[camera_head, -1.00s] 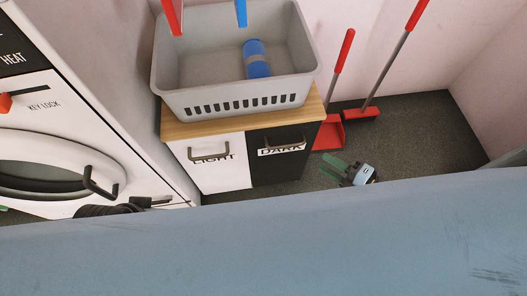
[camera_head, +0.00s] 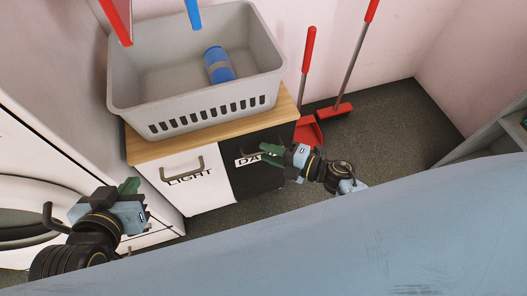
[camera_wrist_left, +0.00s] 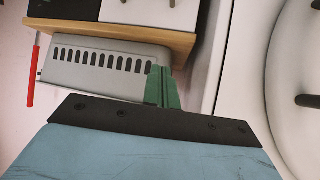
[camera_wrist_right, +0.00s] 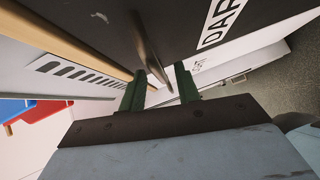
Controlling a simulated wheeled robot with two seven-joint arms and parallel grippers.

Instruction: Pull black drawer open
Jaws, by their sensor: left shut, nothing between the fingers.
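The black drawer (camera_head: 258,180), labelled DARK, is the right front of a small cabinet and looks shut. Its dark surface fills the top of the right wrist view (camera_wrist_right: 270,20). My right gripper (camera_head: 270,153) is open at the drawer's handle, hiding much of the label. In the right wrist view the metal handle (camera_wrist_right: 148,50) reaches down between the two green fingers (camera_wrist_right: 160,88); I cannot tell whether they touch it. My left gripper (camera_head: 130,187) is shut and empty, left of the cabinet in front of the white machine. Its closed fingers show in the left wrist view (camera_wrist_left: 162,87).
A white LIGHT drawer (camera_head: 187,190) sits left of the black one. A grey basket (camera_head: 200,120) holding a blue bottle (camera_head: 219,65) stands on the wooden top (camera_head: 150,148). A red dustpan (camera_head: 308,130) and a red broom (camera_head: 335,110) are to the right.

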